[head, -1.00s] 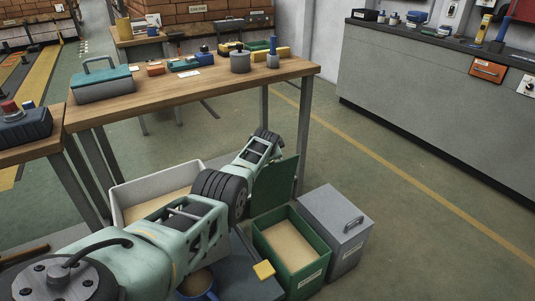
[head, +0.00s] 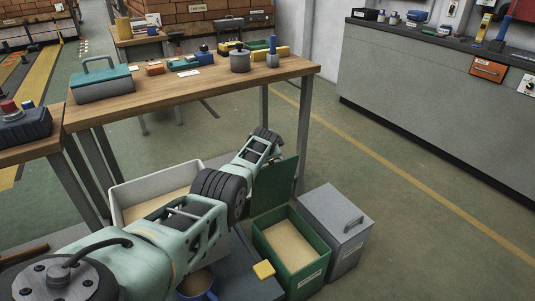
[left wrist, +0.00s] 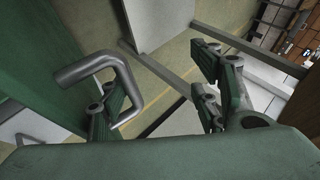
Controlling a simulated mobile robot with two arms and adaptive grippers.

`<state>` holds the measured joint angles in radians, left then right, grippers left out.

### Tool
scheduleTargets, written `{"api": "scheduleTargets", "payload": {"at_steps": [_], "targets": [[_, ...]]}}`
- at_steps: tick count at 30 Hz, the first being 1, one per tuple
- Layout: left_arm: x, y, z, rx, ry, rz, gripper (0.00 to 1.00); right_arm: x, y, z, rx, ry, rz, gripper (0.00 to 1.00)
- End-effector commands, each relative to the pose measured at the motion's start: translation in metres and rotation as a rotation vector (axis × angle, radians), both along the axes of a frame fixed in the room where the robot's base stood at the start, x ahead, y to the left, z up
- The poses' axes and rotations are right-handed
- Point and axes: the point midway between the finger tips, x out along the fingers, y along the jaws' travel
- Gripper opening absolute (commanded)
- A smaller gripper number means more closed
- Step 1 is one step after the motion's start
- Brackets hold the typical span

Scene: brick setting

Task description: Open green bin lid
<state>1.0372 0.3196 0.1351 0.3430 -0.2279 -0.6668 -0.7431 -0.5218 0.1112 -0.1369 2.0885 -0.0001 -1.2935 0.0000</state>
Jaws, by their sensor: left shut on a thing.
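The green bin (head: 290,245) stands on the floor with its sand-coloured inside showing. Its green lid (head: 276,187) stands nearly upright at the bin's back edge, so the bin is open. My left arm reaches over to the lid; the gripper itself cannot be made out in the head view. In the left wrist view, my left gripper (left wrist: 160,78) is at the bent metal handle (left wrist: 92,68) on the green lid panel (left wrist: 45,65). It is shut on the handle, which shows around the left finger. My right gripper is not in view.
A grey lidded bin (head: 338,235) stands right beside the green one. A white bin (head: 122,195) is on the left, partly behind my arm. A wooden workbench (head: 190,92) stands behind. The floor to the right is clear up to the grey counter (head: 440,105).

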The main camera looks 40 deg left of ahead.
Motion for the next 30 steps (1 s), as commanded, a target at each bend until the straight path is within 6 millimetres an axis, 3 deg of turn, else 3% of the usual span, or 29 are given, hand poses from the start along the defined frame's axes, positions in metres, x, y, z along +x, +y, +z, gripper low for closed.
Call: {"api": "scheduleTargets", "payload": {"at_steps": [1, 4, 7, 30], "targets": [[-0.0086, 0.0065, -0.0137, 0.011, 0.021, 0.003, 0.39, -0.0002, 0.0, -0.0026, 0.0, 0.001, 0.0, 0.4], [-0.0087, 0.0058, -0.0141, 0.01, 0.023, 0.001, 0.42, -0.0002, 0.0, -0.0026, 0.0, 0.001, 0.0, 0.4], [-0.0088, 0.0052, -0.0146, 0.009, 0.024, 0.002, 0.29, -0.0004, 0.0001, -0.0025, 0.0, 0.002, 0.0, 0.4], [-0.0084, 0.0028, -0.0107, 0.005, 0.024, -0.001, 0.29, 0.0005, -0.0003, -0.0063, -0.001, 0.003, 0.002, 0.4]]}}
